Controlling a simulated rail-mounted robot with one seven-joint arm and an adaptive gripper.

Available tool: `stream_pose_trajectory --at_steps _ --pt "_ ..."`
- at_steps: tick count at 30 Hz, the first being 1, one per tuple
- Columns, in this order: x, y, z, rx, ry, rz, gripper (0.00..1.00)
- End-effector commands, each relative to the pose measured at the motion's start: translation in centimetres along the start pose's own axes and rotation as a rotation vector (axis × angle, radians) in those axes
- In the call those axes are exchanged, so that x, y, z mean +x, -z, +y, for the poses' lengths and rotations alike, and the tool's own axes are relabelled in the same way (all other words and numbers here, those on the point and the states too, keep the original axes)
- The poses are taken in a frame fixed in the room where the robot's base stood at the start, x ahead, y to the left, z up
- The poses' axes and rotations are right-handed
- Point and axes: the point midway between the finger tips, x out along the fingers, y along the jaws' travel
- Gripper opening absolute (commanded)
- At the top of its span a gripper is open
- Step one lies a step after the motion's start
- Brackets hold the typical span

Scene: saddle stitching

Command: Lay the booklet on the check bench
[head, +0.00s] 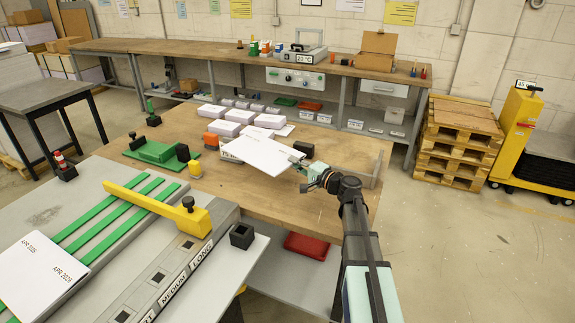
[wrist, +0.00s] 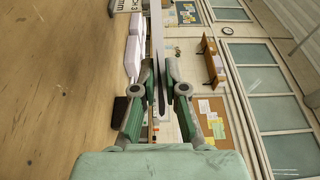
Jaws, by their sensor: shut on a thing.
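A white booklet (head: 265,156) is held by one edge in my gripper (head: 302,172), above the wooden-topped bench (head: 325,150) in the middle of the head view. The booklet looks tilted and covers part of the bench and some items behind it. Whether it touches anything below cannot be told. In the wrist view, my gripper (wrist: 160,108) is shut on the booklet, seen edge-on as a thin pale strip (wrist: 157,35). The bench top fills the left of that view.
White paper stacks (head: 232,116), a green fixture (head: 158,152), a yellow-topped object (head: 195,169) and a black block (head: 304,149) stand on the bench. A grey stitching table with a yellow arm (head: 150,204) and printed sheets (head: 38,272) is at front left. Bare wood lies right of the booklet.

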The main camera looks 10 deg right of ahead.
Motion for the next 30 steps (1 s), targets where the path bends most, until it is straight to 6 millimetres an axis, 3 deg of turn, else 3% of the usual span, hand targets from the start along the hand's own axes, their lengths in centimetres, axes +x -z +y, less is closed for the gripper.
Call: stream_pose_trajectory --at_steps 1,3,12,20,30 --pt "-0.5 1.2 1.2 0.001 0.002 -0.041 0.0" --pt "-1.5 1.7 1.8 0.002 0.004 -0.103 0.0" --pt "-4.5 2.7 3.2 0.003 0.008 -0.261 0.0" --pt "-4.9 2.6 4.0 0.004 0.008 -0.276 0.0" --pt "-4.9 2.6 6.5 0.004 0.009 -0.275 0.0"
